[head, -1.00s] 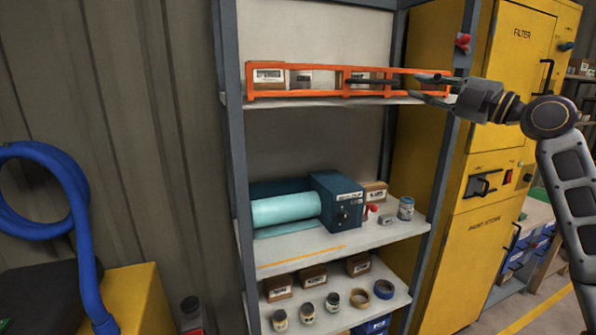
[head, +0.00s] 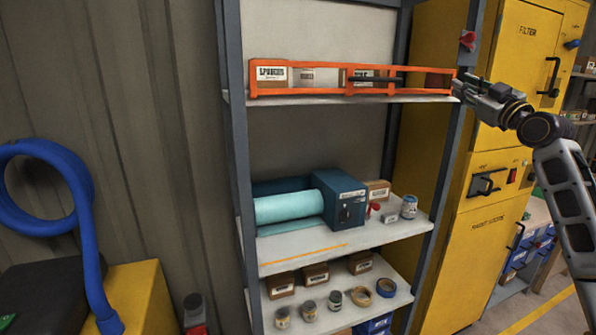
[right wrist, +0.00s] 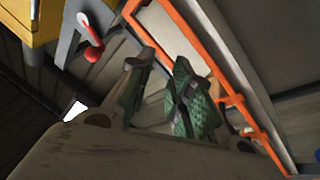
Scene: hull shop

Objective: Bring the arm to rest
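My right gripper (head: 464,84) is beside the right upright of the shelf unit, at the height of the orange-railed top shelf. Nothing shows in it. In the right wrist view its two green-padded fingers (right wrist: 160,100) stand apart with a gap between them. My right arm comes in from the right edge and bends at a dark joint. My left gripper is not in view.
The orange rail (head: 300,93) fronts the top shelf, with boxes and a dark bar (head: 375,79) behind it. A red hook (head: 467,40) is on the upright just above my gripper. A yellow cabinet (head: 480,215) stands close behind my arm.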

